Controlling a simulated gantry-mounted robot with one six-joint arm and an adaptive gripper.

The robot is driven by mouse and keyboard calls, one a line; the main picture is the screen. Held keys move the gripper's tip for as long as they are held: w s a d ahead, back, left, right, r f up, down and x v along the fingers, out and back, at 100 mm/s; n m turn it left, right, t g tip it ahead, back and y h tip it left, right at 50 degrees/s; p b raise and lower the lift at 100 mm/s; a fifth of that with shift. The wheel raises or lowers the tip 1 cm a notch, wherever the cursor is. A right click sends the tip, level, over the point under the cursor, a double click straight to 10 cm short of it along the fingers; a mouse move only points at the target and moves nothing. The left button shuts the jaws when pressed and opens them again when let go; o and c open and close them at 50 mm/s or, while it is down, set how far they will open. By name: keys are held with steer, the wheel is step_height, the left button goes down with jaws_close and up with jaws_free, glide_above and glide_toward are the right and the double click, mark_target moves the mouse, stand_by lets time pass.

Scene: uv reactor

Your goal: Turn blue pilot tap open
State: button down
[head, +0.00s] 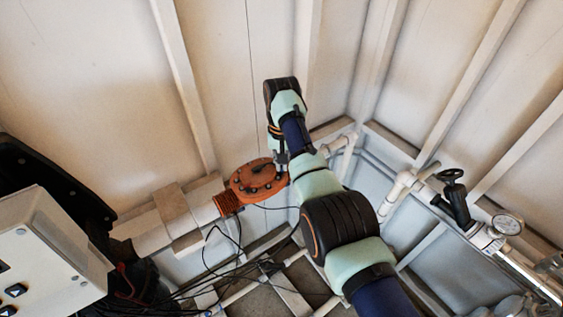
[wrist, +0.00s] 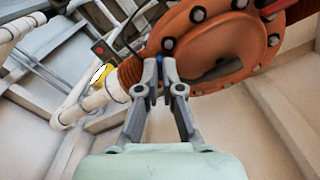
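The small blue pilot tap (wrist: 160,58) shows in the wrist view at the lower left edge of the orange round flanged reactor body. My gripper (wrist: 160,66) has its two fingertips close together on either side of the blue tap, and they appear to touch it. Most of the tap is hidden by the fingers, so its angle cannot be told.
A white pipe (head: 152,238) runs left from the orange body. Black cables (head: 215,275) hang below it. A black valve handwheel (head: 450,176) and a round gauge (head: 507,224) are at the right. A control box (head: 50,255) stands at the lower left. Ribbed wall panels close off the back.

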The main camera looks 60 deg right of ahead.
steer(key=n, duration=0.6)
steer(key=shift+r, duration=0.1)
stand_by(0.5)
steer(key=c, duration=1.3)
jaws_free()
steer(key=shift+c, duration=0.2)
step_height(320, 180, up, 12)
